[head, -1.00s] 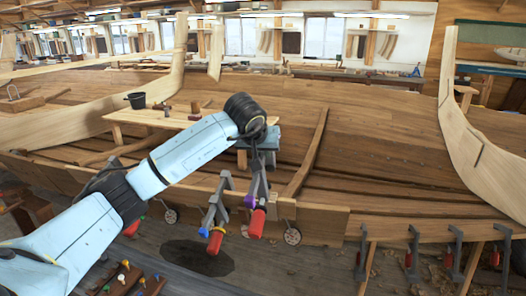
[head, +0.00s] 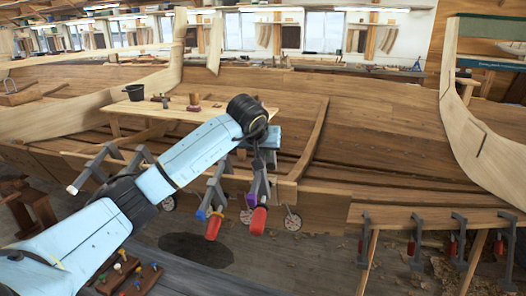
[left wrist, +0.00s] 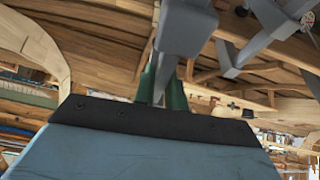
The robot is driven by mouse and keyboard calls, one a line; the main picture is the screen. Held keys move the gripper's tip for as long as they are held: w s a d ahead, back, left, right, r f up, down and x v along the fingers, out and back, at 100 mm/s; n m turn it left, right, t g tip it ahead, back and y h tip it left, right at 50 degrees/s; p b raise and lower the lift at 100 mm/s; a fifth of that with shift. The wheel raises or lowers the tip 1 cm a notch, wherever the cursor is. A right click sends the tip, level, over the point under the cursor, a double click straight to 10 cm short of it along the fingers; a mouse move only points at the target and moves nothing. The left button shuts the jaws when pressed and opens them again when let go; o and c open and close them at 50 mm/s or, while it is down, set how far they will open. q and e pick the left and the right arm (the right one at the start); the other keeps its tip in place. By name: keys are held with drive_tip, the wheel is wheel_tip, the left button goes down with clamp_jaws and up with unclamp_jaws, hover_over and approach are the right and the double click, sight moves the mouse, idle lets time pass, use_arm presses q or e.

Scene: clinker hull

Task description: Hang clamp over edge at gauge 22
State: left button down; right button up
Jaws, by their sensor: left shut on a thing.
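My left gripper (head: 262,158) is shut on a grey clamp (head: 259,186) with a red handle and a purple collar. The clamp hangs below the gripper, in front of the hull's plank edge (head: 325,196); I cannot tell whether it touches the edge. Just left of it is another grey clamp (head: 216,188) with a red handle and a blue part. A round pale disc (head: 292,222) shows right of the held clamp; no number is readable. In the left wrist view, the green fingers (left wrist: 162,88) close around a grey bar (left wrist: 184,28). My right gripper is not in view.
More clamps (head: 96,168) sit left, partly behind my arm. Several clamps (head: 459,238) hang along a plank on the right. Small coloured pieces (head: 124,268) lie at the lower left.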

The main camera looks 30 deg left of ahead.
sight(270, 176)
use_arm(q)
drive_tip(key=shift+f+b, duration=0.7)
drive_tip(key=shift+f, duration=0.25)
drive_tip(key=shift+b+x, duration=0.5)
drive_tip(key=shift+x, duration=0.65)
drive_tip(key=shift+f, duration=0.2)
drive_tip(key=shift+d+f+b, duration=0.1)
drive_tip(key=shift+b, duration=0.4)
drive_tip(key=shift+w+f+b, duration=0.2)
drive_tip(key=shift+f+b, duration=0.3)
drive_tip(key=shift+f, duration=0.1)
drive_tip(key=shift+w+f, duration=0.2)
drive_tip(key=shift+f, duration=0.25)
drive_tip(key=shift+w+f+b, duration=0.2)
drive_tip(key=shift+f+b, duration=0.1)
drive_tip(key=shift+f, duration=0.2)
drive_tip(key=shift+w+f+b, duration=0.15)
drive_tip(key=shift+f+b, duration=0.1)
drive_tip(key=shift+f, duration=0.3)
drive_tip(key=shift+w+a+f, duration=0.1)
drive_tip(key=shift+a+f, duration=0.15)
drive_tip(key=shift+f, duration=0.15)
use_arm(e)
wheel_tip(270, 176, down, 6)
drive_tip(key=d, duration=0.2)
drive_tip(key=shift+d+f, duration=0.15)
